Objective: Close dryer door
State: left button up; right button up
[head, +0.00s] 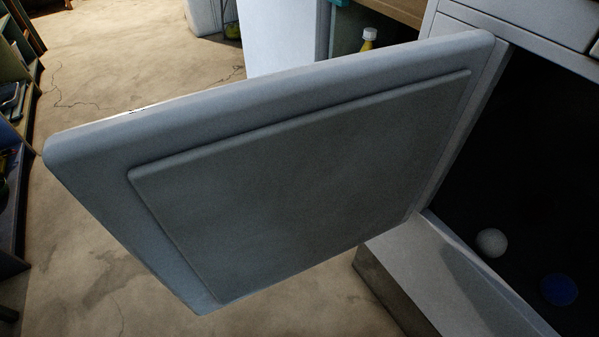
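The dryer door (300,185) is a large grey-white panel with a raised inner plate. It stands wide open, reaching from the dryer's front at the right out to the left across the view. The dryer (455,275) is at the right, and its dark opening (530,150) is uncovered. A white ball (492,242) and a blue ball (559,290) sit inside near the lower edge. Neither of my grippers shows in the head view.
Shelves (15,140) with items stand along the left edge. A white cabinet (280,35) and a yellow bottle (369,40) are behind the door. The cracked concrete floor (95,240) is clear left of and below the door.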

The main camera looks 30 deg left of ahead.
aim_at(226, 193)
jog(key=j, duration=0.55)
jog(key=k+j+z, duration=0.1)
jog(key=j, duration=0.95)
jog(key=k+j+z, duration=0.15)
jog(key=j, duration=0.95)
jog(key=j+z, duration=0.2)
jog(key=z, duration=1.1)
jog(key=k+l, duration=0.05)
